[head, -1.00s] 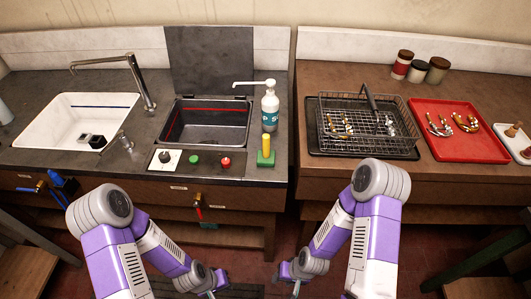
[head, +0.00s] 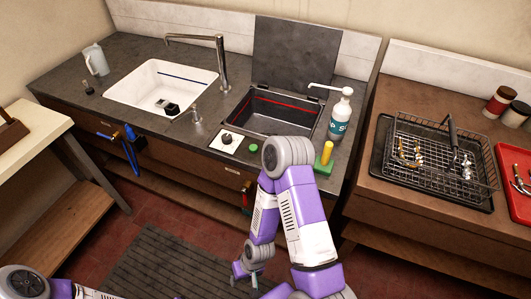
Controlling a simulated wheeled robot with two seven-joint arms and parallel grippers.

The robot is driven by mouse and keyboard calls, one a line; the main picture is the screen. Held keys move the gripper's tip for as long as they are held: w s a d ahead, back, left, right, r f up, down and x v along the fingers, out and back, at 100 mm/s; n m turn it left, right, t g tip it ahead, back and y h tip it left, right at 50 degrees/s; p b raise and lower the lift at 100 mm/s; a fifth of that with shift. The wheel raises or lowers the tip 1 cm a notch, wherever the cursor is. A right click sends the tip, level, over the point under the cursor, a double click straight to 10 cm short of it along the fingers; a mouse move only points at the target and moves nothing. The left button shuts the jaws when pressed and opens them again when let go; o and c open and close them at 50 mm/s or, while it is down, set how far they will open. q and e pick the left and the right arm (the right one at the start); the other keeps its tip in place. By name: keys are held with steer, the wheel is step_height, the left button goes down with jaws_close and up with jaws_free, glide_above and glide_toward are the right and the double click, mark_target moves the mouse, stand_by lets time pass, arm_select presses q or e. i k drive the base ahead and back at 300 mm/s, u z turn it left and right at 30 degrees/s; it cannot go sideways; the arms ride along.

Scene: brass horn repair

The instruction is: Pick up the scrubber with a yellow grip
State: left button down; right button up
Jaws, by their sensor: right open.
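The scrubber with a yellow grip (head: 326,154) stands upright on the counter, right of the dark basin and in front of the white pump bottle. Its grip is a yellow cylinder on a green base. My right arm's upper links pass close to its left in the picture. My right gripper (head: 246,277) hangs low over the floor mat, well below the counter and away from the scrubber. It is open with nothing seen between its fingers. My left arm shows only at the bottom left corner, and its gripper is out of the picture.
The dark basin (head: 282,108) has a raised lid behind it. The pump bottle (head: 341,114) stands close behind the scrubber. A white sink (head: 125,86) holds small dark blocks (head: 167,106). A wire basket (head: 415,129) with brass parts is on the right table.

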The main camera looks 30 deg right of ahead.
mark_target(324, 165)
steer(key=u, duration=1)
steer(key=k, duration=1.1)
steer(key=z, duration=1.3)
steer(key=i, duration=0.45)
steer(key=u, duration=0.05)
